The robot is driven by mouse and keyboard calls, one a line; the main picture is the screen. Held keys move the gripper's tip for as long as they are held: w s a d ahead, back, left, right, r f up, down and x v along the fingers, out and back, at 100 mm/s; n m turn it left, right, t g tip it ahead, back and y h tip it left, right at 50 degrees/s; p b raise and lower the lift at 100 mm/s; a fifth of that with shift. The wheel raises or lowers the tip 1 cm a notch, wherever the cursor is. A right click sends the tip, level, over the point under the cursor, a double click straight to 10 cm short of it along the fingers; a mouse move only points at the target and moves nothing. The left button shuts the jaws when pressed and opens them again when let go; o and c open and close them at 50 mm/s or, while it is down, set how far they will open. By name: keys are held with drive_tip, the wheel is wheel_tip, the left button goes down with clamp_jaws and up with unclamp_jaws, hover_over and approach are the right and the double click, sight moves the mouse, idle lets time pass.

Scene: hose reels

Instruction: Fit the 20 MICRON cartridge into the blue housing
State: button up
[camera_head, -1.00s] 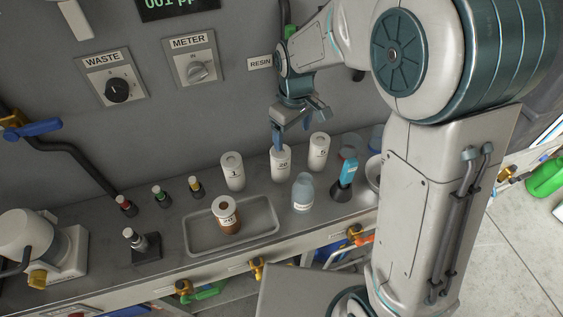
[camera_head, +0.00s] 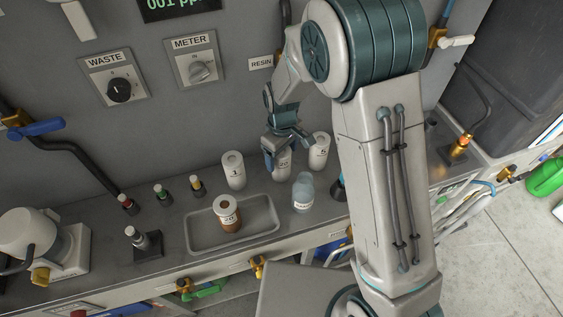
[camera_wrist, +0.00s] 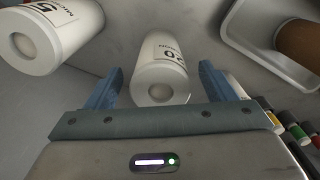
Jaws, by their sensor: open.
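The white 20 MICRON cartridge (camera_head: 282,167) stands on the bench between the cartridges marked 1 and 5. In the wrist view the 20 cartridge (camera_wrist: 162,72) sits between the two blue fingers, with a gap on each side. My gripper (camera_wrist: 160,85) is open around it; in the head view my gripper (camera_head: 284,150) is at the upper part of the cartridge and partly hides it. A used brown cartridge marked 20 (camera_head: 228,214) stands in the grey tray. I cannot pick out the blue housing for certain.
The 1 cartridge (camera_head: 233,170) stands to the left and the 5 cartridge (camera_head: 319,151) close on the right. A bluish bottle (camera_head: 303,194) stands in front. The tray (camera_head: 268,232) is at the bench's front. Small capped vials (camera_head: 162,195) stand to the left.

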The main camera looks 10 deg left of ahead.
drive_tip(key=c, duration=1.4)
drive_tip(key=shift+r, duration=0.1)
drive_tip(key=shift+c, duration=0.2)
